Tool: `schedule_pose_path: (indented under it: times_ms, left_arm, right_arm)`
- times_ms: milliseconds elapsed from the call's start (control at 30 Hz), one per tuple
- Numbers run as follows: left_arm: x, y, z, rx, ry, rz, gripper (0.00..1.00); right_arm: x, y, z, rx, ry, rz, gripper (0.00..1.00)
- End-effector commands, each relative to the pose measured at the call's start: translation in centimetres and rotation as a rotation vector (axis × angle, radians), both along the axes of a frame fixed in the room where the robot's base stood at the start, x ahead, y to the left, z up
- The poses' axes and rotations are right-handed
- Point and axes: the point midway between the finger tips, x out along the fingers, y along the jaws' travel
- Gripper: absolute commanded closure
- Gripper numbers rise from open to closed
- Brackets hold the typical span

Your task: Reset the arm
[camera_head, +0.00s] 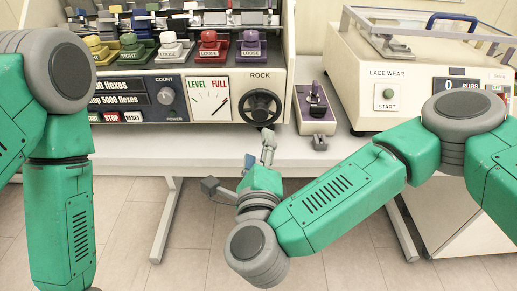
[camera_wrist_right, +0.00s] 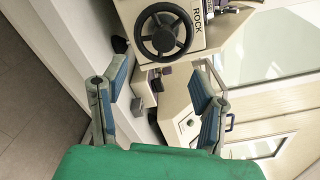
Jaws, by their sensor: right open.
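My right arm (camera_head: 335,200) comes in from the right and bends at a low wrist in front of the table. My right gripper (camera_head: 259,148) is at the table's front edge, below the black ROCK handwheel (camera_head: 262,106). In the right wrist view its two blue-padded fingers (camera_wrist_right: 158,78) are spread wide with nothing held between them. The handwheel (camera_wrist_right: 163,33) shows beyond the fingers, apart from them. My left arm (camera_head: 60,215) hangs down at the left edge, and its gripper is out of the picture.
A cream flex machine (camera_head: 185,82) with coloured knobs stands on the white table (camera_head: 190,145). A small purple-topped device (camera_head: 315,108) sits to its right, then the LACE WEAR machine (camera_head: 362,75). Table legs (camera_head: 165,220) stand below; the tiled floor in front is clear.

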Motion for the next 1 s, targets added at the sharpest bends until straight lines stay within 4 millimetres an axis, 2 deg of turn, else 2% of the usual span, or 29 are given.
schedule_pose_path:
  times_ms: [467, 567, 667, 767, 800, 867, 900, 967, 1000]
  left_arm:
    - [0.3, 0.0, -0.1, 0.0, 0.002, 0.0, 0.67]
    - [0.2, 0.0, -0.2, 0.0, 0.002, 0.0, 0.67]
    - [0.2, 0.0, -0.5, 0.0, 0.002, 0.0, 0.67]
    - [0.2, 0.0, -1.0, 0.0, 0.003, 0.0, 0.67]
    - [0.2, 0.0, -1.2, 0.0, 0.003, 0.0, 0.67]
    - [0.2, 0.0, -1.5, 0.0, 0.003, 0.0, 0.67]
    - [0.2, 0.0, -1.7, 0.0, 0.003, 0.0, 0.67]
    - [0.2, 0.0, -1.9, 0.0, 0.003, 0.0, 0.67]
    - [0.2, 0.0, -2.1, 0.0, 0.003, 0.0, 0.67]
  right_arm:
    - [-0.3, 0.0, 0.0, -0.001, 0.0, 0.0, 0.46]
    - [-0.6, 0.4, -0.9, -0.041, 0.011, 0.035, 0.46]
    - [-2.0, 1.4, -4.0, -0.187, 0.05, 0.16, 0.46]
    - [-4.7, 2.0, -9.6, -0.439, 0.12, 0.366, 0.46]
    - [-6.1, 1.7, -12.3, -0.553, 0.155, 0.459, 0.46]
    - [-8.3, 0.5, -16.2, -0.723, 0.211, 0.593, 0.46]
    - [-9.7, -0.7, -18.6, -0.83, 0.249, 0.677, 0.46]
    - [-11.9, -3.0, -22.0, -0.978, 0.309, 0.801, 0.46]
    - [-13.3, -4.9, -23.9, -1.071, 0.353, 0.878, 0.46]
